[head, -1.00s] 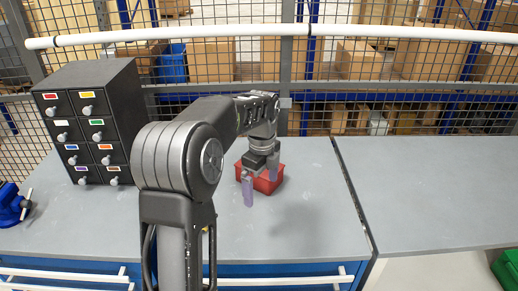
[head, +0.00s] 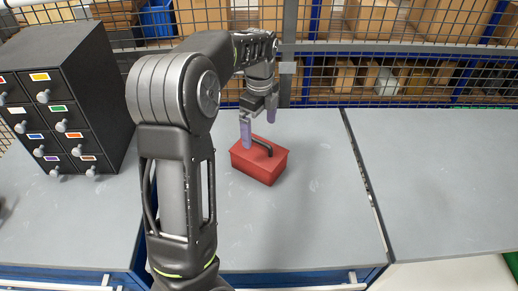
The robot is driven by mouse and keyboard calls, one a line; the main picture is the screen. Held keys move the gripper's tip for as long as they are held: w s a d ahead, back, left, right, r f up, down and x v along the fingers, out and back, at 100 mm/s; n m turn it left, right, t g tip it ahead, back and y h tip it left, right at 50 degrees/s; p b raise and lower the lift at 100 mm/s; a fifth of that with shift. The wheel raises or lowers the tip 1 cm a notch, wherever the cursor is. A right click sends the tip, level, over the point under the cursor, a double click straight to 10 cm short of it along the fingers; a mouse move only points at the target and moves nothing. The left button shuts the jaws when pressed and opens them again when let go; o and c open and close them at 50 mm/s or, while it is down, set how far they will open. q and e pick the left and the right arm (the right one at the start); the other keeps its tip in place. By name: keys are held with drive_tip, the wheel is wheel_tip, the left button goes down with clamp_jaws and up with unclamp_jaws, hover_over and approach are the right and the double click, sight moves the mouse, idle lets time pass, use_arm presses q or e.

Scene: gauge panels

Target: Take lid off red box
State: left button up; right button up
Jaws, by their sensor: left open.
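The red box (head: 257,171) stands on the grey workbench, right of my left arm. Its red lid (head: 274,158) is on top and carries a dark bar handle (head: 262,146). My left gripper (head: 259,133) is open, with its two purple-grey fingers apart. It is just above and behind the lid, near the handle; one finger overlaps the box's back left corner in the picture. I cannot tell whether it touches. My right gripper is not in view.
A black drawer cabinet (head: 84,95) with coloured labels and grey knobs stands at the left of the bench. A wire mesh fence (head: 420,62) runs behind. The bench right of the box (head: 325,190) is clear, up to a seam with another grey table (head: 430,180).

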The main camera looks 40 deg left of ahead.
sight(259, 141)
use_arm(q)
drive_tip(key=shift+f, duration=1.2)
wheel_tip(259, 141, down, 5)
drive_tip(key=b, duration=0.3)
drive_tip(key=shift+f, duration=0.2)
drive_tip(key=shift+s+r, duration=0.1)
drive_tip(key=shift+c, duration=0.6)
drive_tip(key=c, duration=1)
drive_tip(key=shift+o, duration=0.2)
